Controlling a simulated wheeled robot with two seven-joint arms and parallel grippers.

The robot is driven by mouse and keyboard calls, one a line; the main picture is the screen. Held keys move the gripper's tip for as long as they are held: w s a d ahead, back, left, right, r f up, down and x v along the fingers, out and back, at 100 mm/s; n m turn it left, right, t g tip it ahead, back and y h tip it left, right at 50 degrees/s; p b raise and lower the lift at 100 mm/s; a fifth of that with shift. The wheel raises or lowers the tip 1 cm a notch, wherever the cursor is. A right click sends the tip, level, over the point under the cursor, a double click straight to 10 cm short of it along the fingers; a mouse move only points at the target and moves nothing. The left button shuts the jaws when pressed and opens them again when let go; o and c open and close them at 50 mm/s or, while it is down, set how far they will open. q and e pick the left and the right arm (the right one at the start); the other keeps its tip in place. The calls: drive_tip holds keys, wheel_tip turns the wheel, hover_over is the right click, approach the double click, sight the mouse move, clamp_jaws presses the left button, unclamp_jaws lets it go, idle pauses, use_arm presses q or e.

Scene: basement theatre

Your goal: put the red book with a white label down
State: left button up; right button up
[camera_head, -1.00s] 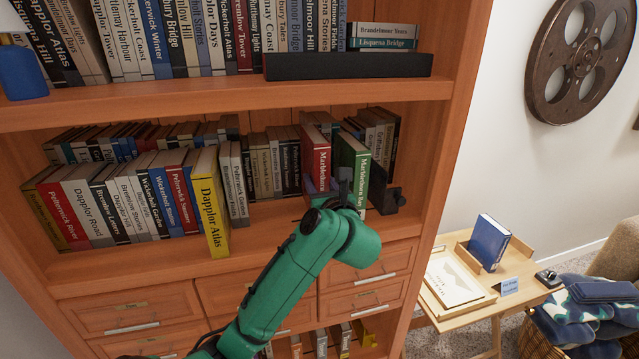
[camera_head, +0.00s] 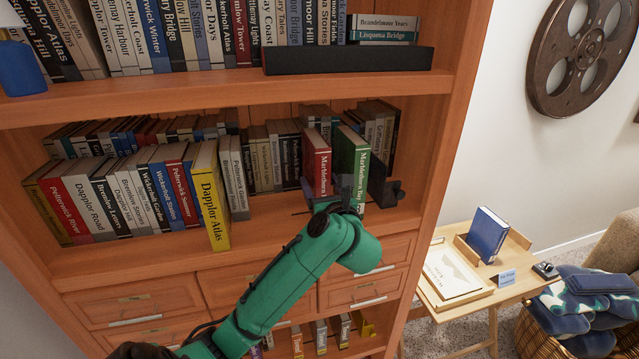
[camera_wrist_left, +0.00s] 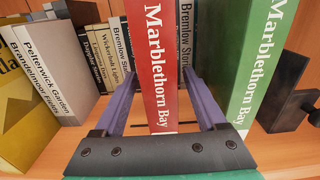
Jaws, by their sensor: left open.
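The red book (camera_head: 317,166) stands upright on the middle shelf, with white lettering reading Marblethorn on its spine. In the left wrist view the red book (camera_wrist_left: 157,60) stands between the two fingers of my left gripper (camera_wrist_left: 163,90). The fingers are apart, with a gap on each side of the spine, and the gripper is open. In the head view the left gripper (camera_head: 333,198) is low in front of the red book and a green book (camera_head: 351,160). The lower part of the red book is partly hidden by the gripper. My right gripper is not in view.
The green book (camera_wrist_left: 245,70) is just right of the right finger. A dark bookend (camera_head: 384,186) stands beyond it. A yellow book (camera_head: 210,200) and several others fill the shelf's left. Bare shelf board (camera_head: 268,208) lies between. A small table (camera_head: 513,262) stands right.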

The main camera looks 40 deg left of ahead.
use_arm(q)
drive_tip(key=b+v, duration=0.2)
drive_tip(key=v, duration=0.9)
drive_tip(key=shift+b, duration=0.35)
drive_tip(key=shift+s+d+r, duration=0.1)
drive_tip(key=shift+d, duration=0.05)
